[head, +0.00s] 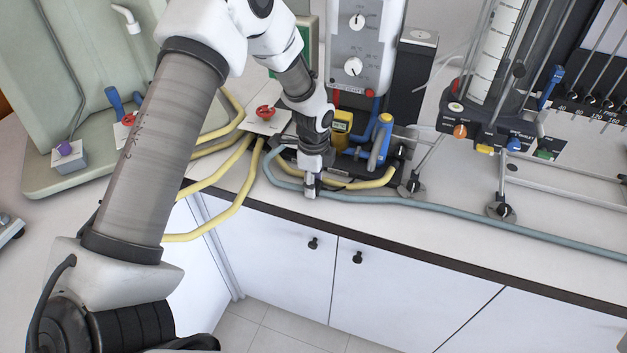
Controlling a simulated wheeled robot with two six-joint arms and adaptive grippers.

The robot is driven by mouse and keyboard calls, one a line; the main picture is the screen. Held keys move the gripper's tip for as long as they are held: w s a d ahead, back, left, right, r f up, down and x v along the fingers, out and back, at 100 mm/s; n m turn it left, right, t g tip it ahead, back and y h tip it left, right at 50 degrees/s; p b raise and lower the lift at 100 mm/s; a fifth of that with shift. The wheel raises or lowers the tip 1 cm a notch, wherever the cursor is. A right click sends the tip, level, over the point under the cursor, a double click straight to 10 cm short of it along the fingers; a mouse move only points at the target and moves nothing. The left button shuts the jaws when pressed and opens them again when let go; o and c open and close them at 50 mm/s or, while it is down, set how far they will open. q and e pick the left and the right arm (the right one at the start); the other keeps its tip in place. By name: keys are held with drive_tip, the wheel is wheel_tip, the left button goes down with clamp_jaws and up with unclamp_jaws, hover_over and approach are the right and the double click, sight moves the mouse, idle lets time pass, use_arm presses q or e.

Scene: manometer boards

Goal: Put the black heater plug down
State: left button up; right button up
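My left gripper (311,188) points down at the front edge of the bench, right by the grey-blue hose. It is small in the view and its fingertips are partly lost against the hose. I cannot tell whether it is open or shut, or whether it holds anything. I cannot make out the black heater plug for sure. A tall black post (412,75) with a socket-like grey top stands behind, right of the white control unit (362,45) with two knobs. My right gripper is not in view.
The grey-blue hose (450,208) runs along the bench front. Yellow hoses (215,180) hang over the edge at left. A black tray (400,172) with blue and yellow fittings sits close behind my gripper. Stand feet (501,211) are to the right. White cupboards (275,255) are below.

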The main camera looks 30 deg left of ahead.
use_arm(q)
drive_tip(key=shift+o, duration=1.4)
drive_tip(key=shift+r, duration=0.1)
drive_tip(key=shift+r, duration=0.2)
wheel_tip(320, 180, up, 13)
drive_tip(key=b, duration=0.2)
drive_tip(key=shift+f, duration=0.2)
